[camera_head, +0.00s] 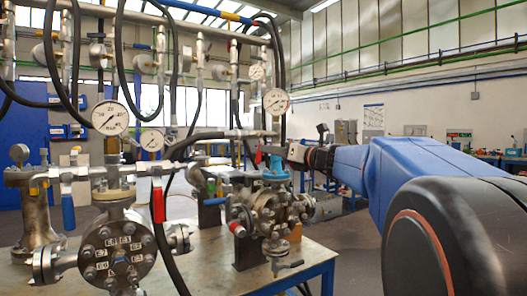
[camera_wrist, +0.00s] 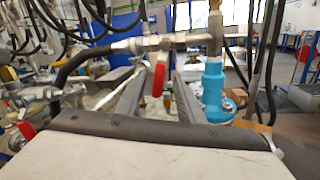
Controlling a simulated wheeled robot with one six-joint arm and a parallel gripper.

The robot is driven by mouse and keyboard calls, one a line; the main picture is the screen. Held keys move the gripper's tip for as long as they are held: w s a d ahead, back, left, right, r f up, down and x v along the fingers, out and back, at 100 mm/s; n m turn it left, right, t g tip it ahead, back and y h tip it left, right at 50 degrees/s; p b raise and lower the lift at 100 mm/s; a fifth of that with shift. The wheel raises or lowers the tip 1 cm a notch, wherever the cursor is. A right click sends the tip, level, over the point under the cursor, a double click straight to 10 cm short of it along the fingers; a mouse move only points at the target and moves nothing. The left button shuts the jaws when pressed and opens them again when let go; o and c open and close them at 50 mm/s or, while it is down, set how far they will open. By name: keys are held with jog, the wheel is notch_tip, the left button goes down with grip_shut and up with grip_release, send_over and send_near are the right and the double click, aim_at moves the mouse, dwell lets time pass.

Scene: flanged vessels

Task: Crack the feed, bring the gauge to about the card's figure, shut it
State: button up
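A red lever handle (camera_wrist: 159,80) hangs from a steel valve in the wrist view; in the head view it is the small red lever (camera_head: 258,156). My gripper (camera_wrist: 158,74) is open, its two dark fingers apart on either side of that lever in the picture; I see no contact. In the head view, my gripper (camera_head: 291,153) is beside the valve, partly hidden. A turquoise fitting (camera_wrist: 214,92) is right of the fingers. A round gauge (camera_head: 277,101) stands above this valve. Its reading is too small to tell. I cannot make out the card.
A flanged vessel (camera_head: 118,258) with labels stands at front left, with a gauge (camera_head: 110,118), a larger red lever (camera_head: 158,203) and a blue lever (camera_head: 68,212) near it. Black hoses (camera_head: 122,60) loop overhead. The bench top (camera_head: 215,268) is bare between vessels.

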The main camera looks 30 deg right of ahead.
jog(key=v, duration=0.7)
jog(key=shift+s, duration=0.15)
dwell(7.2)
